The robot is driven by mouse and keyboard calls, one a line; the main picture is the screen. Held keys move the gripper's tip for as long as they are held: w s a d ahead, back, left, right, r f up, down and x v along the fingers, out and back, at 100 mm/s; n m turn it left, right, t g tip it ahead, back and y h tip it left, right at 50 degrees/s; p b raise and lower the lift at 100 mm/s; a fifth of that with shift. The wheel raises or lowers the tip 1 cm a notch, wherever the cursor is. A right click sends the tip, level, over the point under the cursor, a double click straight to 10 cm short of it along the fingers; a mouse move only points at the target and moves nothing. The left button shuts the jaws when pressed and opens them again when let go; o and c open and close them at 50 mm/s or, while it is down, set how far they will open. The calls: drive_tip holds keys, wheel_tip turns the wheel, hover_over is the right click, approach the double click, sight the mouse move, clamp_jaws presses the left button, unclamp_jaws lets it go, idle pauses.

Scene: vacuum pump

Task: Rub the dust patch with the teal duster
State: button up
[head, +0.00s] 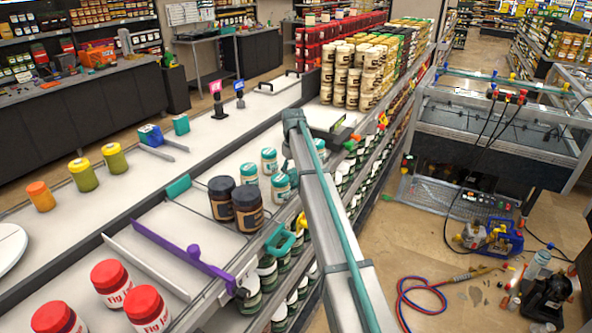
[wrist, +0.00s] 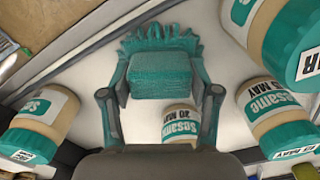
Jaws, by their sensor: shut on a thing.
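The teal duster (wrist: 162,76) shows in the wrist view as a textured teal block with a ragged teal fringe along its far side. My gripper (wrist: 160,92) is shut on it, with one finger at each side of the block. The duster is over a white surface (wrist: 75,95) among sesame jars. I cannot tell whether it touches that surface. I cannot make out a dust patch in either view.
Sesame jars with teal lids (wrist: 275,120) stand close on both sides of my gripper, one just below the duster (wrist: 180,122). In the head view, dark jars (head: 247,208) and a purple bar (head: 185,255) are on the shelf. Stacked jars (head: 350,75) stand behind.

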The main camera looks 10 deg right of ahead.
drive_tip(key=shift+s+a+r, duration=0.1)
drive_tip(key=shift+a, duration=0.1)
drive_tip(key=shift+w+d+p, duration=0.2)
drive_tip(key=shift+w+d, duration=1)
drive_tip(key=shift+w, duration=0.2)
drive_tip(key=shift+w+d+p, duration=0.15)
drive_tip(key=shift+w+d, duration=1)
drive_tip(key=shift+w, duration=0.25)
drive_tip(key=shift+w+d, duration=0.1)
drive_tip(key=shift+s+a+f+p, duration=0.1)
drive_tip(key=shift+s+a+p, duration=0.05)
drive_tip(key=shift+s+a, duration=0.65)
drive_tip(key=shift+s+a+f+p, duration=0.15)
drive_tip(key=shift+s+a, duration=0.4)
drive_tip(key=shift+s, duration=0.3)
drive_tip(key=shift+s+a+r, duration=0.15)
drive_tip(key=shift+s+a, duration=1)
drive_tip(key=shift+s, duration=0.15)
drive_tip(key=shift+w+r+p, duration=0.1)
drive_tip(key=shift+r+p, duration=1.5)
drive_tip(key=shift+r, duration=1.45)
